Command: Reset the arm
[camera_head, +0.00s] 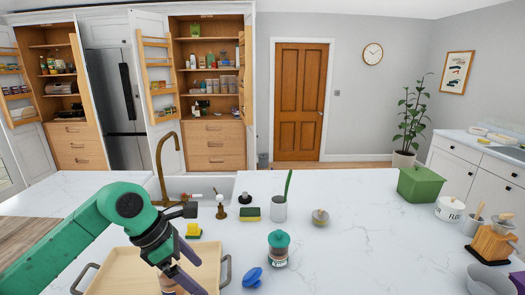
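My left arm is green and comes in from the left. Its gripper (198,274) hangs over the wooden tray (122,262). Its two dark purple fingers look spread apart, with nothing clearly between them. A small brownish item (169,286) shows beside and partly behind the fingers on the tray, mostly hidden. My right gripper is not in view.
A teal-lidded jar (278,249) and a blue lid (252,277) are on the counter right of the tray. Sponges (250,214), a cup (279,209) and a faucet (161,165) are behind. The counter's middle right is clear; a green box (420,185) stands farther right.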

